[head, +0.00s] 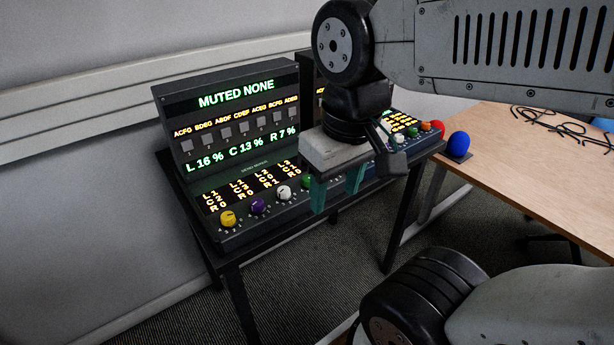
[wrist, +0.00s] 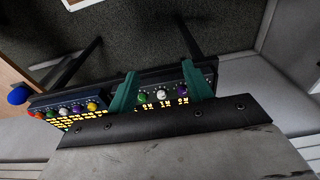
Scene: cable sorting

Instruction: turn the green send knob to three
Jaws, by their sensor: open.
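A green knob (head: 306,181) sits at the right end of a row of knobs on the left console (head: 240,238), partly hidden by my gripper. It also shows in the wrist view (wrist: 143,95), beside the left finger. Another green knob (head: 427,126) is on the right console; no readable label tells which is the send knob. My gripper (head: 338,188) is open and empty, pointing down in front of the left console. In the wrist view, its teal fingers (wrist: 160,88) stand apart. The green knob's pointer and scale are too small to read.
The left row also has yellow (head: 228,219), purple (head: 257,207) and white (head: 284,192) knobs. The upright display (head: 236,103) reads MUTED NONE. A blue ball (head: 458,144) is by the wooden table (head: 510,180), where black cables (head: 550,122) lie.

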